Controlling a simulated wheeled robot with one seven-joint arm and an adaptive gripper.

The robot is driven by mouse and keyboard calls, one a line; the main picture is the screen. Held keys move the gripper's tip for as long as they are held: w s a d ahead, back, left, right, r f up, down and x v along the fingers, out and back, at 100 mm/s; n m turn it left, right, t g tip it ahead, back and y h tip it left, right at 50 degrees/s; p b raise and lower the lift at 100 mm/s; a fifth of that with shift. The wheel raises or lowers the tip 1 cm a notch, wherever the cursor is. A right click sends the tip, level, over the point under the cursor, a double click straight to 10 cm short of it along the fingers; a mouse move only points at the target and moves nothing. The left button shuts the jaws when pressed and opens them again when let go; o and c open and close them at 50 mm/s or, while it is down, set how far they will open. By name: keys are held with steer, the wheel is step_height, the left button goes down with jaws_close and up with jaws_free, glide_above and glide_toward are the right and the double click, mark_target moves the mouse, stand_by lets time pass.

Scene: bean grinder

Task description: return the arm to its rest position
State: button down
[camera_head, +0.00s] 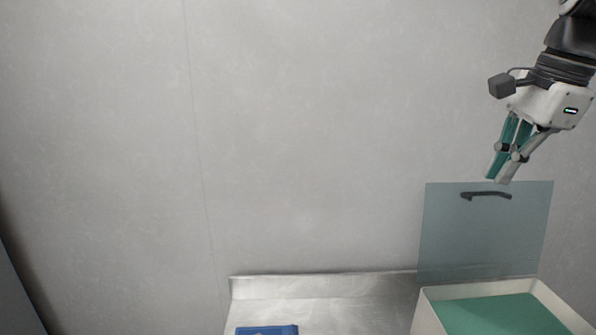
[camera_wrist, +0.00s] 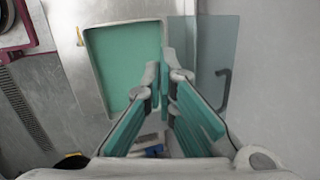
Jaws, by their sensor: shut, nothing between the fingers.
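My gripper (camera_head: 498,180) is at the upper right of the head view, pointing down, with its fingers shut and empty. It appears just above the top edge of a raised see-through lid (camera_head: 480,235); the gap in depth is hard to tell. In the wrist view its green-padded fingers (camera_wrist: 164,72) come together at the tips, overlapping the right edge of a box.
The white-rimmed box (camera_head: 428,315) with a green inside stands below the lid, which has a dark handle (camera_head: 486,195). A blue object (camera_head: 267,330) lies on the metal counter (camera_head: 320,290). A dark red object (camera_wrist: 15,30) shows in the wrist view. The wall's left and middle are clear.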

steer(key=s+a+f+n+t, duration=0.1)
steer(key=s+a+f+n, duration=0.5)
steer(key=s+n, duration=0.3)
steer(key=s+a+f+n+h, duration=0.1)
steer(key=s+a+f+n, duration=0.5)
steer(key=s+f+n, duration=0.2)
steer(key=shift+s+n+t, duration=0.4)
steer(key=shift+s+n, duration=0.1)
steer(key=shift+n, duration=0.3)
